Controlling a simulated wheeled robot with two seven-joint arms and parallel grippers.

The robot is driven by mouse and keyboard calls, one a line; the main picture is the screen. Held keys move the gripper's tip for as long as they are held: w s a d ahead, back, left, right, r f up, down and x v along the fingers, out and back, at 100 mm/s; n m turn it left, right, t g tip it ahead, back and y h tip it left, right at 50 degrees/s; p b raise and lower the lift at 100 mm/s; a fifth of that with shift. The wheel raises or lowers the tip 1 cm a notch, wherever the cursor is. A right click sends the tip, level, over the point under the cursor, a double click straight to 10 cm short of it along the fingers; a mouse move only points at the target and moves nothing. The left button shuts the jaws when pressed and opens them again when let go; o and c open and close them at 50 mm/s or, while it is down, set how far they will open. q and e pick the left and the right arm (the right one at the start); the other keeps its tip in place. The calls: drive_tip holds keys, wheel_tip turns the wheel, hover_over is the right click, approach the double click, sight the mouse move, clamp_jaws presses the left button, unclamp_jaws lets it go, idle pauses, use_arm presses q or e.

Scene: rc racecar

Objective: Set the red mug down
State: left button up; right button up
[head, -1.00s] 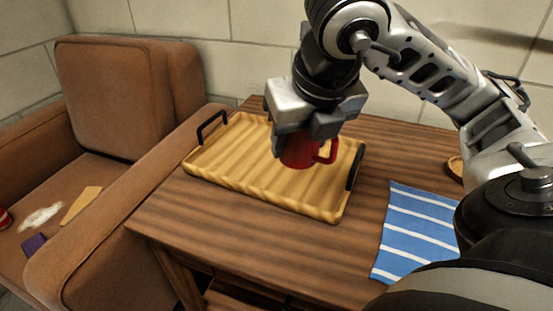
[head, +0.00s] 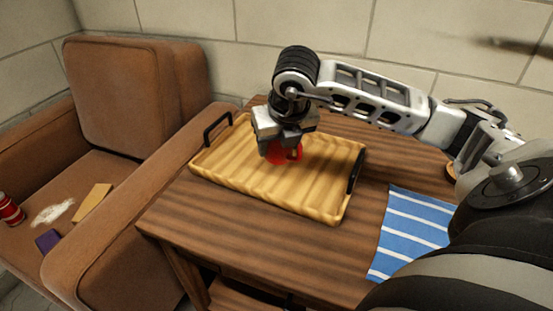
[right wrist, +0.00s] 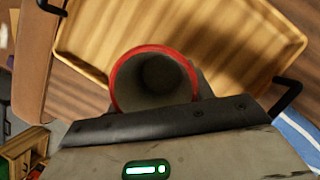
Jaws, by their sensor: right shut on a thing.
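The red mug (head: 284,154) is in my right gripper (head: 280,141), over the middle of the wooden tray (head: 318,205) in the head view. The gripper is shut on the mug from above and covers its upper part. The mug looks upright and low; I cannot tell whether its base touches the tray. In the right wrist view the mug's red rim (right wrist: 118,70) and dark, empty-looking inside show, with the tray (right wrist: 260,75) beneath. My left gripper is not in view.
The tray has black handles at its ends and stands on a wooden table (head: 200,220). A blue striped cloth (head: 412,235) lies to its right. A brown armchair (head: 125,100) stands at left, with a red can (head: 10,209), a purple item (head: 48,240) and a tan piece (head: 93,202) on its seat.

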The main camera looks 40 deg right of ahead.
sight(276, 171)
drive_tip(key=shift+w+d+f, duration=0.25)
drive_tip(key=shift+w+f, duration=0.4)
drive_tip(key=shift+f, duration=0.2)
wheel_tip(276, 171, down, 3)
drive_tip(key=shift+w+f+b, duration=0.1)
drive_tip(key=shift+f+b, duration=0.1)
drive_tip(key=shift+b, duration=0.4)
drive_tip(key=shift+f, duration=0.1)
drive_tip(key=o, duration=1.1)
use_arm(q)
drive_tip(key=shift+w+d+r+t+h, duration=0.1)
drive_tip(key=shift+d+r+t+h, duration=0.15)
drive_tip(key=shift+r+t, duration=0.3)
